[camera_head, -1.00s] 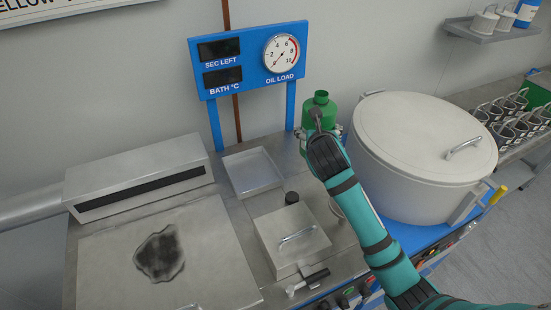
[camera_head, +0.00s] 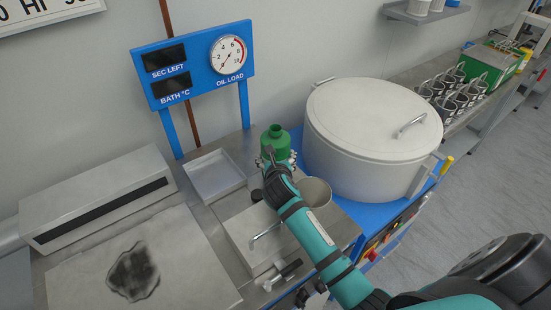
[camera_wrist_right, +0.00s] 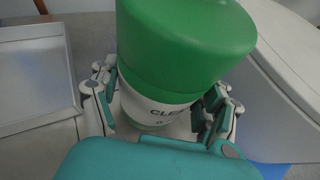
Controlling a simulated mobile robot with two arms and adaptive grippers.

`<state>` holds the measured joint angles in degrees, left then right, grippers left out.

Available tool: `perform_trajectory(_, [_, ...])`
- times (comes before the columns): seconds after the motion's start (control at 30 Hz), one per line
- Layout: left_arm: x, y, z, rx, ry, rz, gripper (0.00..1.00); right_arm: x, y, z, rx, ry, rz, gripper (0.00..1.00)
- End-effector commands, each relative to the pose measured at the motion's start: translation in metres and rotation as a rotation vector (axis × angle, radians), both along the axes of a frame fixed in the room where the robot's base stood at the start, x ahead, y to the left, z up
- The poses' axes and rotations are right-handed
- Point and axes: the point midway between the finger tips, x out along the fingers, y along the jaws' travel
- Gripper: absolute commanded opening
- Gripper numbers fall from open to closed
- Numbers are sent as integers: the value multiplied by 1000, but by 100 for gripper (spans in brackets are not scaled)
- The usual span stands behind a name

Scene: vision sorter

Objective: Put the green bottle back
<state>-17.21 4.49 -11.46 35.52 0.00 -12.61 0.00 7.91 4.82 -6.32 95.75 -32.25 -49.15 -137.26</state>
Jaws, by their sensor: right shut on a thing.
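The green bottle (camera_head: 276,142) has a narrow neck and a pale label. It is upright behind the metal counter's lidded box, between the gauge panel's right post and the big white pot. My right gripper (camera_head: 277,164) is shut on it. In the right wrist view the bottle (camera_wrist_right: 185,45) fills the middle, with a finger of the right gripper (camera_wrist_right: 160,110) on each side of its label. My left gripper is not in view.
A big white lidded pot (camera_head: 372,135) stands close right of the bottle. A shallow tray (camera_head: 214,175) lies to its left and a metal cup (camera_head: 316,190) in front. The blue gauge panel (camera_head: 193,65) rises behind. Several dark cups (camera_head: 452,95) stand at the far right.

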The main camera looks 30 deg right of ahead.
Motion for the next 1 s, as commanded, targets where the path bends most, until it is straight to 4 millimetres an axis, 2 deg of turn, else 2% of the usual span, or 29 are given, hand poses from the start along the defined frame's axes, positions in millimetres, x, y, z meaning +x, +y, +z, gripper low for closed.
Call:
perform_trajectory(0.3, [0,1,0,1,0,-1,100,0,0,-2,-1,-2,0,21])
perform_trajectory(0.33, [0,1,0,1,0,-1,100,0,0,-3,0,-1,0,81])
perform_trajectory(0.47, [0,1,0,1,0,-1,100,0,0,-3,0,-1,0,98])
perform_trajectory(0.83, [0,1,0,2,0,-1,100,0,1,2,2,-2,0,100])
perform_trajectory(1.0, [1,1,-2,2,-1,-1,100,-21,9,11,0,-2,1,100])
